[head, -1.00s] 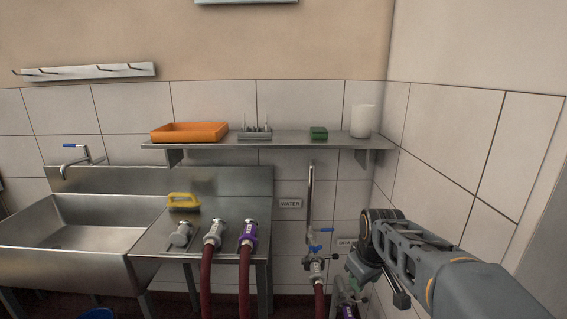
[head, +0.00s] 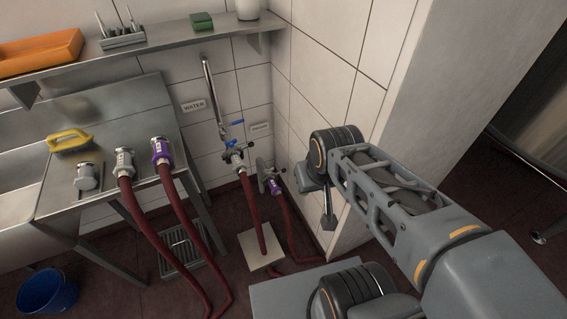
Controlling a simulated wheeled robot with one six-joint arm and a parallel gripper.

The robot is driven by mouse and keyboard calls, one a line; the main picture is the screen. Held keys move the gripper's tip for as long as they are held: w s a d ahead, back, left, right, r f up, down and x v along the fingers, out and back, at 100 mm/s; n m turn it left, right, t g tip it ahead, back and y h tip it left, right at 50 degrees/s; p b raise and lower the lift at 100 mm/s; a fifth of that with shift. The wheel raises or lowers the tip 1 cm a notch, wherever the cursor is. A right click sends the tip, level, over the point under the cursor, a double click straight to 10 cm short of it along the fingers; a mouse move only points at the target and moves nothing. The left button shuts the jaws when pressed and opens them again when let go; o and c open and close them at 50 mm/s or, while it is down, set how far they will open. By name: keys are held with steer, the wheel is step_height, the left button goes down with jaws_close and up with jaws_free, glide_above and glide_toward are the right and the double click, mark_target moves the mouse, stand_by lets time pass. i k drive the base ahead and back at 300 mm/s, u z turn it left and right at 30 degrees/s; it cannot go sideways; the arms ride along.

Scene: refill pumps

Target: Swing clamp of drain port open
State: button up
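The drain port (head: 264,172) is low on the tiled wall near the corner, below a small sign (head: 259,127) too small to read here. A purple collar (head: 275,187) with a dark red hose is at the port. Metal clamp parts show around the joint, but they are too small to tell whether the clamp is open or shut. My gripper (head: 328,218) hangs below my wrist, to the right of the port and apart from it in the picture. Its fingers show edge-on and partly hidden, so its opening cannot be told.
The water port (head: 235,156), with a blue-handled valve above, is just left of the drain. Two more hose ends, one purple (head: 161,152), lie on the steel bench (head: 60,203). A floor grate (head: 186,246) and blue bucket (head: 47,290) stand below. The side wall is close right.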

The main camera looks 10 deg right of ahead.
mark_target(275, 174)
steer(key=u, duration=2.8)
steer(key=k, duration=0.4)
steer(key=z, duration=1.95)
steer(key=i, duration=0.5)
